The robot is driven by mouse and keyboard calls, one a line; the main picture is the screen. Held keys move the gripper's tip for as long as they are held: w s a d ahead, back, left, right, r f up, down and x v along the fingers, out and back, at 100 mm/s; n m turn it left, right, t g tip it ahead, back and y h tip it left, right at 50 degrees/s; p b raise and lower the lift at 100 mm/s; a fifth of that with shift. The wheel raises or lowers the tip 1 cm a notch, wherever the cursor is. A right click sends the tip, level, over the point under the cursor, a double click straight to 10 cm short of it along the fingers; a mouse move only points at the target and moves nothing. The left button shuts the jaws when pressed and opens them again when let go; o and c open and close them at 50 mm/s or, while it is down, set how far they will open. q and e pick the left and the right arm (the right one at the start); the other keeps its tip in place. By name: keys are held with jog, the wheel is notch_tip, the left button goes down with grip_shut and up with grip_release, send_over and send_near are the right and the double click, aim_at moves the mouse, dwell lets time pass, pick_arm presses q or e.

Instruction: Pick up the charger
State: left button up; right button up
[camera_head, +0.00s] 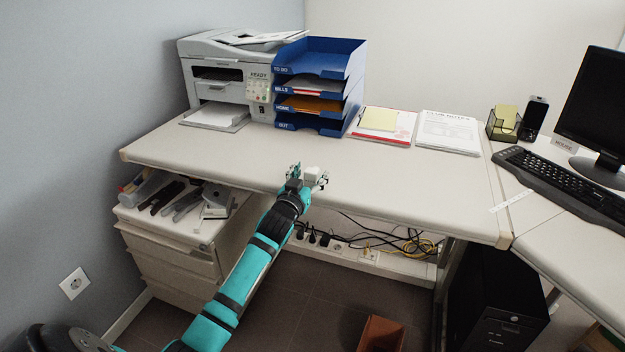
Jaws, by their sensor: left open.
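A small white block (311,173), which looks like the charger, is on the desk near its front edge. My left gripper (308,177) reaches it from the front, with dark fingers on either side of the block. The fingers are open; whether either one touches the block is too small to tell. The gripper hides part of the block's near side. My right gripper is not in view.
A printer (222,85) and a blue tray stack (318,57) stand behind the gripper. Papers (447,133), a keyboard (562,184) and a monitor (598,105) are to the right. The desk's middle (400,185) is clear.

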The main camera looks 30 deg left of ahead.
pick_arm(q)
jog(key=shift+w+a, duration=0.15)
jog(key=shift+w, duration=0.55)
jog(key=c, duration=1.3)
grip_shut()
jog(key=shift+r, duration=0.1)
